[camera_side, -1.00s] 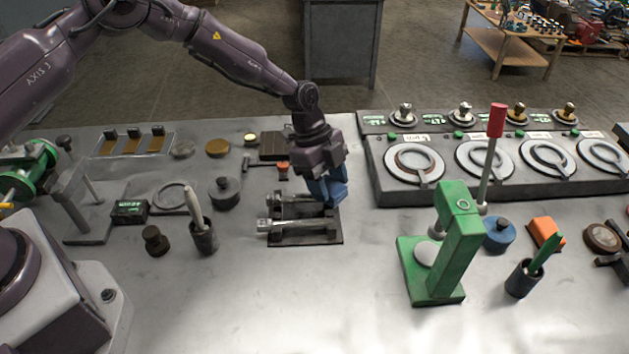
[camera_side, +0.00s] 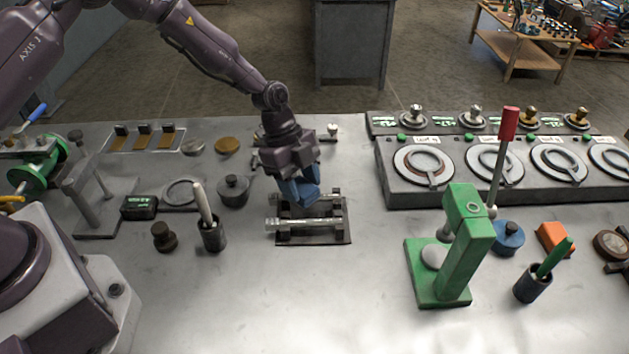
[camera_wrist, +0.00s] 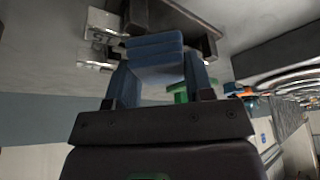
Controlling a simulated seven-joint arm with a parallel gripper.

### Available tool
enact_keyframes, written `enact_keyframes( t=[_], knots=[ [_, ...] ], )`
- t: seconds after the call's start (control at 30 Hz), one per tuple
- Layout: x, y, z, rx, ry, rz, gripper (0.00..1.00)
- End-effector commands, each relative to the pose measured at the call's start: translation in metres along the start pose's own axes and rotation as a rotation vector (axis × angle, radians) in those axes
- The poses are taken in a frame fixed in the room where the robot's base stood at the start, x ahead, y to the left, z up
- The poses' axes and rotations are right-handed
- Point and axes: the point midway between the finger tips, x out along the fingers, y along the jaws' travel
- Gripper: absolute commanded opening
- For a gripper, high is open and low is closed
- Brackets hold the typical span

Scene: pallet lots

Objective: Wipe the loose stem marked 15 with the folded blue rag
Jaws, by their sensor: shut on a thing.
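My gripper (camera_side: 300,197) is shut on the folded blue rag (camera_wrist: 155,48), whose layered folds show between the fingers in the wrist view. In the side view the gripper points down over the left part of a dark rack (camera_side: 340,239). Two silver stems lie side by side across this rack. The near stem (camera_side: 318,223) is in plain view; the far stem (camera_side: 332,199) is partly hidden behind the gripper. The rag is at or just above the far stem; I cannot tell if they touch.
A green press (camera_side: 461,245) with a red-topped lever stands right of the rack. A dark cup with a pale tool (camera_side: 212,236) and a dark lidded pot (camera_side: 233,190) stand to the left. A grey station with round plates (camera_side: 423,168) is at the back right.

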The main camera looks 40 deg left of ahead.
Motion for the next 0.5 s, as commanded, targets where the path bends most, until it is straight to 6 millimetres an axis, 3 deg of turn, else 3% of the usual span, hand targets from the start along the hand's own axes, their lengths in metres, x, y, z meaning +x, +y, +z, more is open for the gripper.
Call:
enact_keyframes(
  t=[0.1,0.17,0.23,0.5],
  knots=[
    [-0.003,0.008,0.008,0.0,-0.001,-0.001,0.22],
    [-0.006,0.006,0.005,0.002,0.0,-0.002,0.22],
    [-0.025,0.006,-0.003,0.002,-0.002,-0.006,0.22],
    [-0.044,0.006,-0.011,0.001,-0.001,-0.003,0.22]
  ],
)
